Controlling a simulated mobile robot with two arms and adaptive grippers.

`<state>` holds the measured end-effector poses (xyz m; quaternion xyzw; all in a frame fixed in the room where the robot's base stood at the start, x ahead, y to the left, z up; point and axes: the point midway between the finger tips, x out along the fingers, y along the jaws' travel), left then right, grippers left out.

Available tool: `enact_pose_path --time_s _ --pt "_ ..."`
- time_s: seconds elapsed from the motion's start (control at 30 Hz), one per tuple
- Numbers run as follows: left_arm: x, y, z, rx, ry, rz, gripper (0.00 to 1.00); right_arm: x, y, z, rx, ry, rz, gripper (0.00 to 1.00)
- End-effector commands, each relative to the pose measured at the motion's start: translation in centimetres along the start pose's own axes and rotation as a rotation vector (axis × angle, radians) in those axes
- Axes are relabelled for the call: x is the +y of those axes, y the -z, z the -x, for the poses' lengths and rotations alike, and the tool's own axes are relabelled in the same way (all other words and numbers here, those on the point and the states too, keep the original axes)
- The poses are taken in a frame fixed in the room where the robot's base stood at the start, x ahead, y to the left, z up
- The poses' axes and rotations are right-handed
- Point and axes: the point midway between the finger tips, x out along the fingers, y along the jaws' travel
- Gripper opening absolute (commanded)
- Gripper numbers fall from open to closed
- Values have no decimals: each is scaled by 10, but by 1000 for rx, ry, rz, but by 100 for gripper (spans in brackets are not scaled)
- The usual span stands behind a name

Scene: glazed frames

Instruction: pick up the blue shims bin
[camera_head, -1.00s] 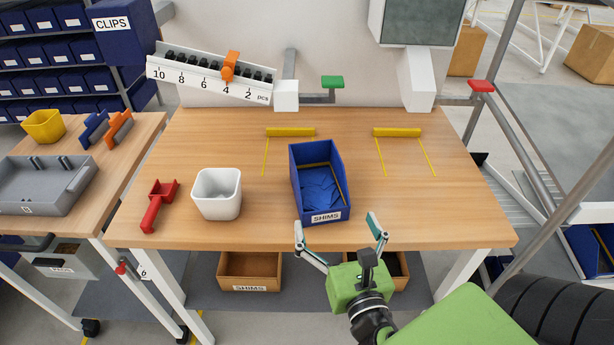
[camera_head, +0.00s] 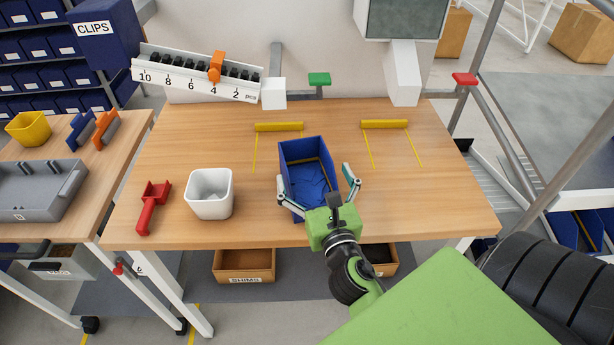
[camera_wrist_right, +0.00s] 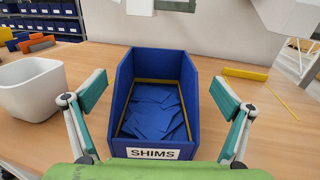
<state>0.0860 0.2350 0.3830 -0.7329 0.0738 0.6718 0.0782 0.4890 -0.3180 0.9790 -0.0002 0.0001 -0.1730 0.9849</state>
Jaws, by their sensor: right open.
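The blue shims bin (camera_head: 303,150) stands upright on the wooden table and holds several flat blue shims. In the right wrist view the bin (camera_wrist_right: 190,88) is in the middle, with its white SHIMS label facing me. My right gripper (camera_head: 317,188) is open, with one finger on each side of the bin's front part. In the right wrist view, gaps show between the fingers (camera_wrist_right: 158,98) and the bin walls. The gripper's body hides the label in the head view. My left gripper is not in view.
A white cup (camera_head: 209,194) stands left of the bin, with a red scoop (camera_head: 152,207) beyond it. Yellow-marked areas (camera_head: 385,124) lie at the table's back. A counting rail (camera_head: 197,75) hangs above the back left. The table right of the bin is clear.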

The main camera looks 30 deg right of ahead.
Motion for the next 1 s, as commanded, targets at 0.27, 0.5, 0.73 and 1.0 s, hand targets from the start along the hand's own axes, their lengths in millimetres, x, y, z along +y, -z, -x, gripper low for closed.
enact_pose_path --time_s 0.27,0.5,0.73,1.0 --pt "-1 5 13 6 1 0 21 4 0 -37 -2 0 -1 96" --pt "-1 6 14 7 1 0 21 3 2 -49 0 0 0 96" --pt "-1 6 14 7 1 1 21 3 2 -49 0 0 0 75" --pt "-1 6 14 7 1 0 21 4 1 -49 -3 -1 0 29"
